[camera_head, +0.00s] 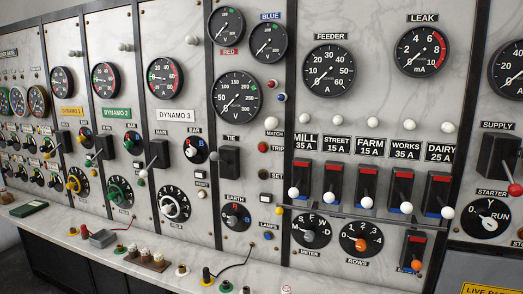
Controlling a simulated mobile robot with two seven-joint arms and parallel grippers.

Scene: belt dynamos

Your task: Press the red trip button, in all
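The red trip button (262,147) is a small round red knob on the pale marble switchboard. It sits just left of a black label reading TRIP (277,149). A larger white lamp (271,123) is above it, next to the MATCH label, and a dark SET button (262,174) is below it. Nothing covers the red button. I cannot tell whether it is pressed in. Neither of my grippers shows in this view.
The tie switch (228,160) juts out left of the button. Several white-knobbed feeder levers (329,198) stand to its right, above a horizontal bar. A marble ledge (190,285) below holds terminals, cables, a grey box (102,238) and a green book (29,209).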

